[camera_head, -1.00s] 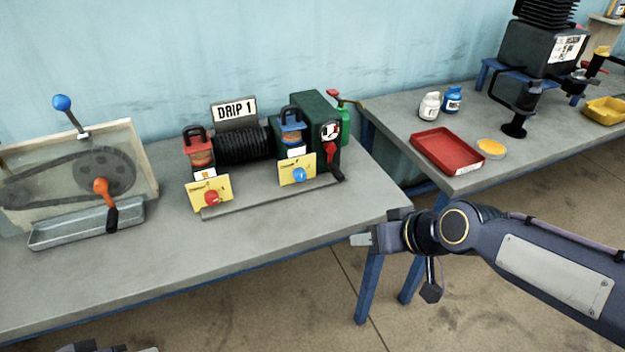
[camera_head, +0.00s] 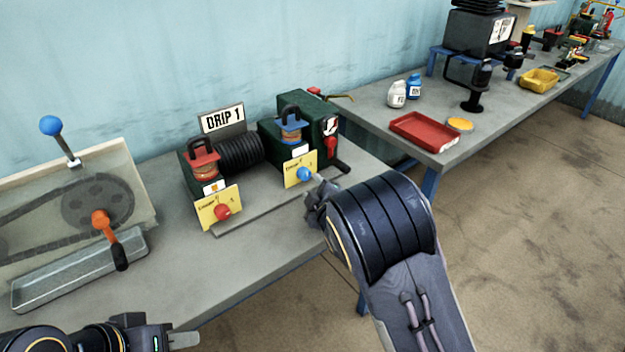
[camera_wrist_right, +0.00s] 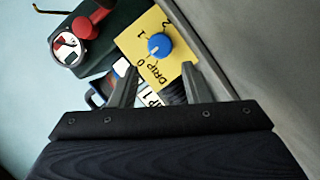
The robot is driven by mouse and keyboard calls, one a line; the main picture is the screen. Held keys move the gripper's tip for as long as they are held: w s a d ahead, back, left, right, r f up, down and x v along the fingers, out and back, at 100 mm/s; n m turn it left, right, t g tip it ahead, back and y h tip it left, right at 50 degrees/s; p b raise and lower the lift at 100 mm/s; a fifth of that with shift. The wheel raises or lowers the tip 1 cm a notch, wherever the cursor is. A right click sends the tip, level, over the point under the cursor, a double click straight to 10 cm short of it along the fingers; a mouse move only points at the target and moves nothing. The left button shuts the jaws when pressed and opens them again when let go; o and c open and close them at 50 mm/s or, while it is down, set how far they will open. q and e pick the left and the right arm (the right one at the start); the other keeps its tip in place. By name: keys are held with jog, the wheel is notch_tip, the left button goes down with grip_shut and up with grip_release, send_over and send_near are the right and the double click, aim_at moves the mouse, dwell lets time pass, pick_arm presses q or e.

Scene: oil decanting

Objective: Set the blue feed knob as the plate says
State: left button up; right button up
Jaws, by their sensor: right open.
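The blue feed knob (camera_head: 304,174) sits on a yellow dial card (camera_head: 291,180) on the front of the green machine. In the right wrist view the knob (camera_wrist_right: 159,45) has a small pale mark that seems to face the 0; the card (camera_wrist_right: 178,68) reads DRIP, 0, 1 and 2. The sign plate (camera_head: 222,117) reads DRIP 1. My right gripper (camera_head: 318,184) is at the knob, partly hidden by its wrist. In the wrist view its fingers (camera_wrist_right: 160,73) are apart and empty, with the knob just beyond their tips. My left gripper (camera_head: 184,340) is low at the left.
A red knob (camera_head: 222,212) on another yellow card is left of the blue one. A red lever (camera_head: 331,147) stands close right of it. A belt rig with an orange crank (camera_head: 101,220) is at the left. A red tray (camera_head: 425,131) lies on the far bench.

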aim_at(306, 176)
jog(key=p+x, duration=0.1)
jog(key=x, duration=0.6)
jog(key=shift+f, duration=0.1)
jog(key=c, duration=0.7)
